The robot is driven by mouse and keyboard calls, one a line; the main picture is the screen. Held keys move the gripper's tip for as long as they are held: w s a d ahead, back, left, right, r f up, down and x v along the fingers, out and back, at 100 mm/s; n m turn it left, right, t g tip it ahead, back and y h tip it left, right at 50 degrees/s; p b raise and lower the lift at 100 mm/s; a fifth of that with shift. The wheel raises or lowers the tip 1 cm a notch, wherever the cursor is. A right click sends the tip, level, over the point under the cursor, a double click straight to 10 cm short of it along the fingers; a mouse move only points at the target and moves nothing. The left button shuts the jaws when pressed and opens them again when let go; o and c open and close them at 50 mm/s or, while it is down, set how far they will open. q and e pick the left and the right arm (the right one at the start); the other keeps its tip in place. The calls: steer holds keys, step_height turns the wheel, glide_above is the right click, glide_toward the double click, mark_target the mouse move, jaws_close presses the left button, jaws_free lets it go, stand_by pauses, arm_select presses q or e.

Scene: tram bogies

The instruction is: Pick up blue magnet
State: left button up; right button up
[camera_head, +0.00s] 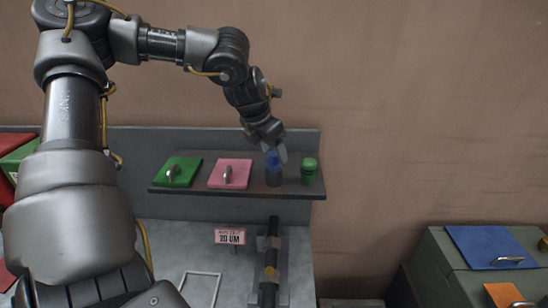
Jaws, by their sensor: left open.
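The blue magnet (273,161) stands upright on a dark wall shelf, with a blue upper part and a dark lower part. My left gripper (272,156) reaches down over it from above, its jaws open. The fingertips are close around or just in front of the blue top; I cannot tell whether they touch it. The gripper hides part of the magnet's top. My right gripper is not in view.
The shelf (230,191) also holds a green plate (184,166), a pink plate (240,180) and a green cylinder (309,170) right of the magnet. Below are a small pink sign (230,237) and a dark bar (272,250). A grey-green cabinet (437,262) stands at right.

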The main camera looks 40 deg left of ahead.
arm_select(q)
steer(key=shift+x, duration=1)
steer(key=shift+s+a, duration=0.1)
steer(key=shift+c, duration=0.9)
steer(key=c, duration=1)
steer(key=shift+o, duration=0.2)
steer(key=shift+r, duration=0.15)
steer(key=shift+r, duration=0.6)
step_height(320, 180, up, 27)
steer(key=p, duration=0.1)
steer(key=shift+f, duration=0.2)
